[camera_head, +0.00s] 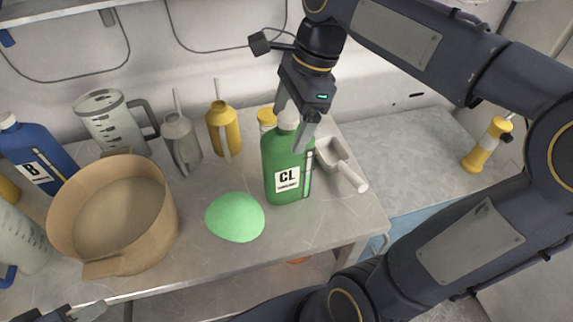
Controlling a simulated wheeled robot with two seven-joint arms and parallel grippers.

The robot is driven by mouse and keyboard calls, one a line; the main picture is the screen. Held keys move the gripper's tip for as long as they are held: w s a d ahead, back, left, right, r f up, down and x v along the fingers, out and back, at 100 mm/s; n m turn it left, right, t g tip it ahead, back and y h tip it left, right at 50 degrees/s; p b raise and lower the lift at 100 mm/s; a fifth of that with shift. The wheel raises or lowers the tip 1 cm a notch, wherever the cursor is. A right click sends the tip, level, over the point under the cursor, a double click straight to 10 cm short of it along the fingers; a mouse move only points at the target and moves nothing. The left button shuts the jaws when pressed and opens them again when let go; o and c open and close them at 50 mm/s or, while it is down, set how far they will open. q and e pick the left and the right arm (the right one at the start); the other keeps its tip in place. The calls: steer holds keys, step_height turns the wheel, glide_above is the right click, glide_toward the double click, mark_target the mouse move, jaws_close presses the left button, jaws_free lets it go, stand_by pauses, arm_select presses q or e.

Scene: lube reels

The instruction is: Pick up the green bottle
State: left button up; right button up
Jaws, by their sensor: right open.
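The green bottle (272,157) stands upright on the metal table, with a white "CL" label facing me and a pale cap (288,117). My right gripper (291,126) comes down from above with its jaws open. Its fingers are on either side of the cap and neck in this view, and one finger hides part of the bottle's upper right. I cannot tell whether they touch it. Part of my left gripper (75,313) shows at the bottom left edge, away from the bottle; its jaws are not clear.
A green mound (235,217) lies in front of the bottle and a grey scoop (341,164) just right of it. A yellow oil can (222,127), grey can (181,143), clear jug (112,124), tan basin (64,217) and blue bottle (36,150) stand left.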

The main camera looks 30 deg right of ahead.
mark_target(285, 135)
steer(key=x, duration=0.4)
steer(key=shift+d, duration=0.15)
jaws_close()
stand_by(0.4)
